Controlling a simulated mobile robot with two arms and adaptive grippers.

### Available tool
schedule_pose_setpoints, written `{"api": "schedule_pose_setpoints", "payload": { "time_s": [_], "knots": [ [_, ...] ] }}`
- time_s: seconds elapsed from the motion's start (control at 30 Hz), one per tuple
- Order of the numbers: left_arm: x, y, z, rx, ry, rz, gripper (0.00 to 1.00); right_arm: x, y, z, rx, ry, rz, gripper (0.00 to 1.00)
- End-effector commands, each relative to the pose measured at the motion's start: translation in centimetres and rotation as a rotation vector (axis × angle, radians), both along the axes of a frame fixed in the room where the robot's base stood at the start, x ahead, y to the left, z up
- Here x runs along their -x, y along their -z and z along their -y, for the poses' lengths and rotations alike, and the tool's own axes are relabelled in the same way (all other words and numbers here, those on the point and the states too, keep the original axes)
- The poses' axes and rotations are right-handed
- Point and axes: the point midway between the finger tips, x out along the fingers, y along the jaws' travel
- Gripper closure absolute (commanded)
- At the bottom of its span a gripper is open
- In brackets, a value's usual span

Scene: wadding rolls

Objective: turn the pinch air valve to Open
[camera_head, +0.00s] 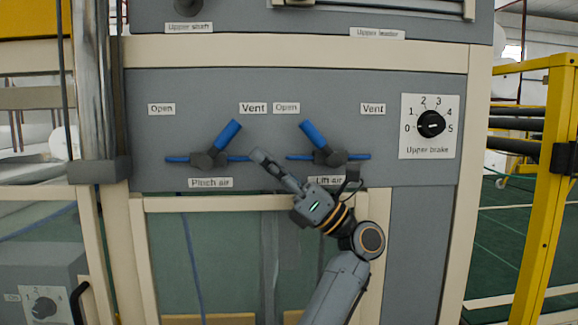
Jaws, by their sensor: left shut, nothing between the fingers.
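The pinch air valve (208,160) is on the grey panel above its "Pinch air" label (210,183). Its blue handle (228,132) tilts up and right, toward the "Vent" label (253,108); the "Open" label (161,109) is up and left of the valve. My left gripper (259,156) is shut and empty. Its tip is just right of the valve, near the right blue pipe stub, below the handle's end; I cannot tell whether it touches. My right gripper is not in view.
The lift air valve (329,157) is close on the right, its blue handle tilted up and left toward its own "Open" label (286,108). My arm covers part of its label. The upper brake dial (431,124) is further right. A yellow frame (548,190) stands at the right.

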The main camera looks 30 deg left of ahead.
Motion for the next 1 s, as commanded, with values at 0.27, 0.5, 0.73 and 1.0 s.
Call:
{"api": "schedule_pose_setpoints", "payload": {
  "time_s": [0.27, 0.5, 0.73, 1.0],
  "knots": [
    [0.8, -2.4, -2.6, -0.001, -0.001, -0.001, 1.00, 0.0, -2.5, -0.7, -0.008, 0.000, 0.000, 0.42],
    [0.9, -2.5, -3.0, 0.000, 0.000, 0.000, 1.00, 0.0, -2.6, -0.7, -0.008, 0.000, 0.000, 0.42],
    [0.9, -2.5, -3.0, 0.001, 0.000, 0.000, 1.00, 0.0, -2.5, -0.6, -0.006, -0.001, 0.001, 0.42],
    [1.0, -2.9, -4.6, 0.053, 0.000, 0.032, 1.00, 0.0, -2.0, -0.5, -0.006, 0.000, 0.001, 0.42]
  ]
}}
